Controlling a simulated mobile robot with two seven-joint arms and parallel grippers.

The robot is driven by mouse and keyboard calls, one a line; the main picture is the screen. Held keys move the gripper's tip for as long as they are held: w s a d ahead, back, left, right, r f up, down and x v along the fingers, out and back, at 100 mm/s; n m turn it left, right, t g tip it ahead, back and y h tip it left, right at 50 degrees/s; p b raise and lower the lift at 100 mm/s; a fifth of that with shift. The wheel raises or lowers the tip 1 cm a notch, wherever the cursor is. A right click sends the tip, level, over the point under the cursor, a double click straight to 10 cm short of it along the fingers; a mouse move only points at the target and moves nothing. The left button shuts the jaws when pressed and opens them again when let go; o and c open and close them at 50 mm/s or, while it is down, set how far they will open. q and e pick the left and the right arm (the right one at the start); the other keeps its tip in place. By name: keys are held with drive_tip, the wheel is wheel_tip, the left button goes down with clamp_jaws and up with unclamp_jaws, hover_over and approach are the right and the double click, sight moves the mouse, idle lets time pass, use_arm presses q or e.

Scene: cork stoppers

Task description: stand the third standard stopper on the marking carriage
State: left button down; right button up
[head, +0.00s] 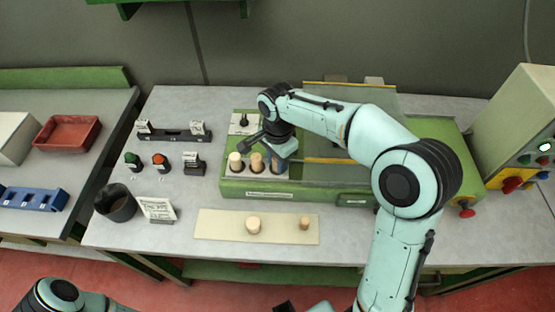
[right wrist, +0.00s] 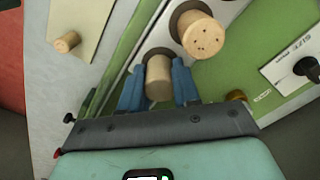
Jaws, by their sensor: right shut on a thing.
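The marking carriage (head: 262,195) is the pale-topped front strip of the green machine. Two cork stoppers stand upright on it, one at the left (head: 235,162) and one beside it (head: 256,162). My right gripper (right wrist: 158,82) is shut on the third stopper (right wrist: 159,80), at the dark round seat to the right of those two. In the head view my gripper and wrist largely hide it. In the right wrist view the neighbouring stopper (right wrist: 203,36) stands close by, apart from my fingers. I cannot tell whether the held stopper touches its seat. My left gripper is out of view.
A cream mat (head: 220,224) in front holds a wider stopper (head: 253,225) and a small one (head: 304,223). At the left are a dark cup (head: 115,204), a sign card (head: 157,208) and small holders (head: 194,163). A grey control box (head: 520,125) stands at the right.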

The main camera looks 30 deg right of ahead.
drive_tip(key=shift+f, duration=0.2)
drive_tip(key=o, duration=1)
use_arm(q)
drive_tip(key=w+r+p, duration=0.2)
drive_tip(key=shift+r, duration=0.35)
use_arm(e)
wheel_tip(320, 180, up, 12)
drive_tip(key=shift+r, duration=0.25)
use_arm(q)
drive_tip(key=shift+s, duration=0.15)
